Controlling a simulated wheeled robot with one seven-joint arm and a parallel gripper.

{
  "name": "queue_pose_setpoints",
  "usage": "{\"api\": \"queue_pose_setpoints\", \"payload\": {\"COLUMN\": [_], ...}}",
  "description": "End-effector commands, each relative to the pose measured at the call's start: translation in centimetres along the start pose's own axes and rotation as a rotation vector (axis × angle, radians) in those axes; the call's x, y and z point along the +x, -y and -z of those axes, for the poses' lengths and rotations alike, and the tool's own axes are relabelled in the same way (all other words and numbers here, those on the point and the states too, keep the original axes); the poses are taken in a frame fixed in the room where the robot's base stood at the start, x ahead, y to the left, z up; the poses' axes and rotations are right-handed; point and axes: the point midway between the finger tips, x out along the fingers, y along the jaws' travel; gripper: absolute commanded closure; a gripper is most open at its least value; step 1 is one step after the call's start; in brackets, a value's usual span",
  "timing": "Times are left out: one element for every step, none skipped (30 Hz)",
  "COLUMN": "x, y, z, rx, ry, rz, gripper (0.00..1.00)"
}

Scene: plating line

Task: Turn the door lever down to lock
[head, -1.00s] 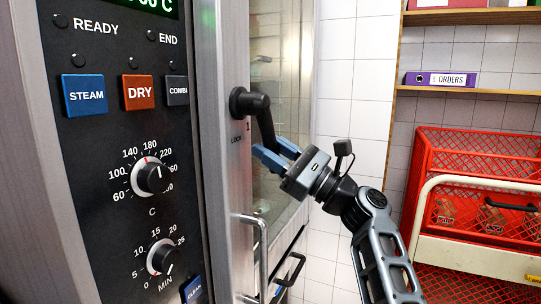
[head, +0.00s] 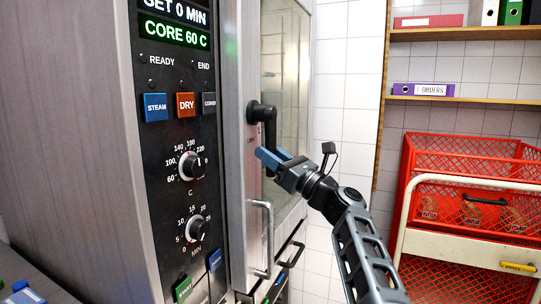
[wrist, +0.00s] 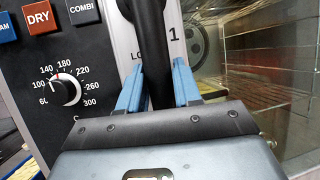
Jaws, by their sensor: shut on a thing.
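The black door lever (head: 269,128) is on the oven door's edge in the head view, its handle hanging nearly straight down from its pivot. In the wrist view the lever (wrist: 154,55) runs down between the two blue fingers. My gripper (head: 271,158) is shut on the lower part of the lever. The fingers also show in the wrist view (wrist: 157,92), one on each side of the lever. The lever's lower end is hidden by the gripper. Lettering beside the lever is partly covered, with a "1" visible.
The oven's control panel (head: 180,150) with buttons and knobs is left of the lever. A door handle (head: 268,235) stands out below. A red crate (head: 470,150) on a cream trolley (head: 465,245) is at right, under shelves with binders.

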Motion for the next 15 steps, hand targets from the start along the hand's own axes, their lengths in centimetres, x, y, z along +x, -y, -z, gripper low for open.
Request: {"api": "queue_pose_setpoints", "payload": {"x": [0.09, 0.09, 0.1, 0.1, 0.1, 0.1, 0.1, 0.1, 0.1, 0.09, 0.08, 0.07, 0.06, 0.06, 0.05], "y": [-0.24, -0.25, -0.26, -0.27, -0.28, -0.29, -0.3, -0.3, -0.3, -0.29, -0.27, -0.25, -0.23, -0.21, -0.2], "z": [0.11, 0.11, 0.11, 0.12, 0.12, 0.13, 0.13, 0.13, 0.13, 0.13, 0.12, 0.11, 0.11, 0.1, 0.09], "rx": [0.003, 0.003, 0.003, 0.003, 0.003, 0.003, 0.003, 0.003, 0.002, 0.002, 0.002, 0.002, 0.002, 0.001, 0.001], "ry": [-0.001, -0.001, -0.001, -0.001, -0.001, -0.001, -0.001, -0.001, -0.001, -0.001, -0.001, -0.001, -0.001, -0.001, -0.001], "rz": [-0.006, -0.006, -0.006, -0.007, -0.007, -0.007, -0.007, -0.008, -0.007, -0.007, -0.007, -0.006, -0.006, -0.005, -0.005], "gripper": [1.0, 1.0, 1.0, 1.0, 1.0, 1.0, 0.65, 0.62, 0.58, 0.55, 0.52, 0.49, 0.46, 0.46, 0.46]}}
